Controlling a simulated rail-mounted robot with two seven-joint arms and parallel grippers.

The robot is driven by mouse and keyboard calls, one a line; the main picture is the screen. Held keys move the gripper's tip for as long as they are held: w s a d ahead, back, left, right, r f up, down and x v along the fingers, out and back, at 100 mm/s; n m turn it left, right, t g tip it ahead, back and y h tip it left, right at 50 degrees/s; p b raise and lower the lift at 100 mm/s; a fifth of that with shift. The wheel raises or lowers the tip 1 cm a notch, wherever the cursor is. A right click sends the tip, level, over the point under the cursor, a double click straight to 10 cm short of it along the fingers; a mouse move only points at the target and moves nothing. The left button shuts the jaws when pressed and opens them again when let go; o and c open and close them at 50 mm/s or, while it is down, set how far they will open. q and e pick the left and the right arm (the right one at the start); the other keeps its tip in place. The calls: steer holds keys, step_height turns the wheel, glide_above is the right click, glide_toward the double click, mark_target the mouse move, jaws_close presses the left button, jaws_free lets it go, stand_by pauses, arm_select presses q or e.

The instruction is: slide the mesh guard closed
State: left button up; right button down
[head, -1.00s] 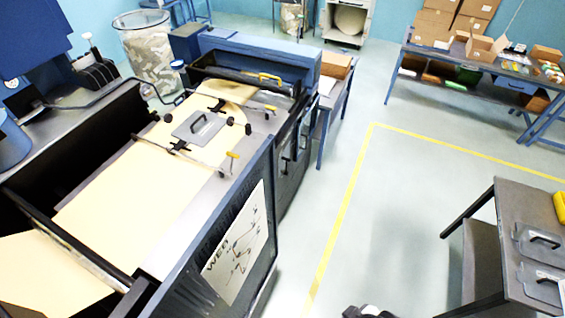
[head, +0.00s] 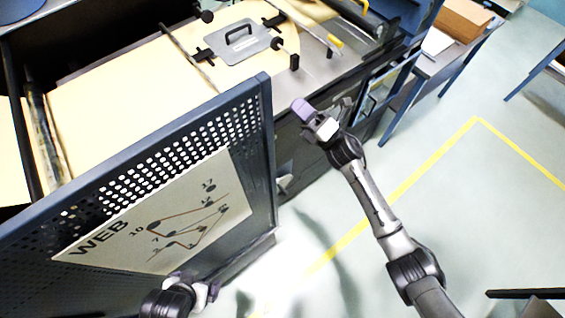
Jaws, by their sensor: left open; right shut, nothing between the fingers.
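The mesh guard (head: 232,118) is a dark perforated panel in a blue frame, standing upright along the near side of the machine. A white sheet (head: 165,215) marked WEB with a line diagram covers part of its face. My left gripper (head: 197,287) is low at the bottom of the view, in front of the sheet's lower edge; it is open, though its fingers are small and partly hidden. My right gripper (head: 303,110) is shut and empty, to the right of the guard's right end post and apart from it, near the machine's side.
Behind the guard, a kraft web (head: 120,105) runs across the machine bed, with a grey plate with a black handle (head: 240,42) on it. A side table with a cardboard box (head: 462,18) stands at upper right. Open floor with a yellow line (head: 435,158) lies to the right.

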arm_select(q)
step_height(320, 180, down, 14)
steer(key=b, duration=1.2)
arm_select(e)
steer(key=d+f+n+g+h, duration=0.3)
steer(key=n+g, duration=0.9)
steer(key=n, duration=0.2)
steer(key=d+f+n+g+h, duration=0.2)
steer(key=d+n+g+h, duration=0.1)
steer(key=n+g, duration=1)
arm_select(q)
step_height(320, 180, up, 4)
steer(key=p, duration=0.4)
steer(key=shift+s+a+r, duration=0.1)
steer(key=shift+r, duration=0.1)
arm_select(e)
steer(key=s+a+n, duration=0.1)
steer(key=s+a, duration=0.8)
steer(key=a, duration=0.1)
steer(key=shift+s+a+f, duration=0.15)
steer(key=shift+s+a, duration=0.05)
steer(key=shift+a, duration=0.1)
arm_select(q)
steer(key=shift+f, duration=0.1)
